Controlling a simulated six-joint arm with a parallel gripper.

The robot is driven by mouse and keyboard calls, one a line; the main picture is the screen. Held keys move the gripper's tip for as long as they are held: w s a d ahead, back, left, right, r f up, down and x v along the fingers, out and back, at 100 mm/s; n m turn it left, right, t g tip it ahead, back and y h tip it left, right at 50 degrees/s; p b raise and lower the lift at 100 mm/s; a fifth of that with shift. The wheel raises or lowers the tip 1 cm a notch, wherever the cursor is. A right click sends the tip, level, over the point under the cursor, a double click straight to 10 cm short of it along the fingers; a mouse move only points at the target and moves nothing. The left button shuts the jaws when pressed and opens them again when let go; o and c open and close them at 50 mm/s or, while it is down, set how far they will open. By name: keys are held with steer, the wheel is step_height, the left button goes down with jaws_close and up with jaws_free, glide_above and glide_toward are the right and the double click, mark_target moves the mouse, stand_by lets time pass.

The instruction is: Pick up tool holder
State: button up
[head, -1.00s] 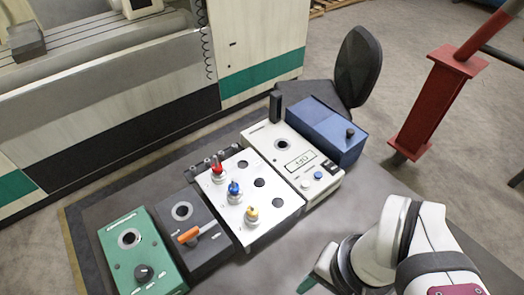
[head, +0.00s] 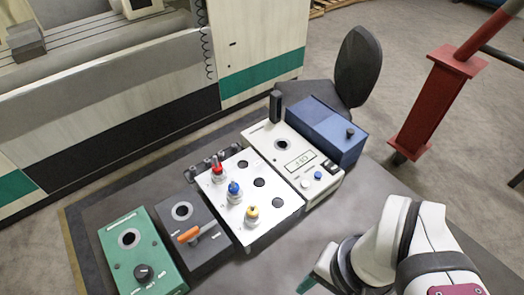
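Three tool holders stand upright in one row of a white rack plate (head: 265,225) in the head view. One has a red top (head: 217,170), one a blue top (head: 234,192), and one a yellow top (head: 252,215). Three dark empty holes lie in the row to their right. My white arm reaches in at the bottom right, below and right of the rack and apart from it. A teal piece at my arm's end (head: 318,272) shows near the bottom edge. My gripper's fingers cannot be made out, nor whether they hold anything.
Left of the rack are a dark box (head: 207,250) with an orange lever and a green box (head: 160,270) with a knob. Right are a cream display unit (head: 265,135) and a blue box (head: 325,125). A red post (head: 430,110) stands behind.

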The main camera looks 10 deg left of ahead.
steer(key=shift+c, duration=0.3)
steer(key=n+t+y, duration=0.2)
steer(key=t, duration=0.4)
glide_toward(253, 205)
steer(key=a+f, duration=0.5)
steer(key=a, duration=0.3)
steer(key=d+t+h, duration=0.1)
steer(key=t+h, duration=0.1)
steer(key=d+f+t+h, duration=0.1)
steer(key=t+h, duration=0.1)
steer(key=d+f+n+t+h, duration=0.1)
steer(key=t+h, duration=0.1)
steer(key=t, duration=0.1)
steer(key=shift+w+f, duration=0.15)
steer(key=shift+w, duration=0.25)
steer(key=shift+h, duration=0.3)
steer(key=x, duration=0.7)
steer(key=shift+w+d, duration=0.25)
steer(key=shift+d, duration=0.2)
jaws_close()
steer(key=shift+t, duration=0.3)
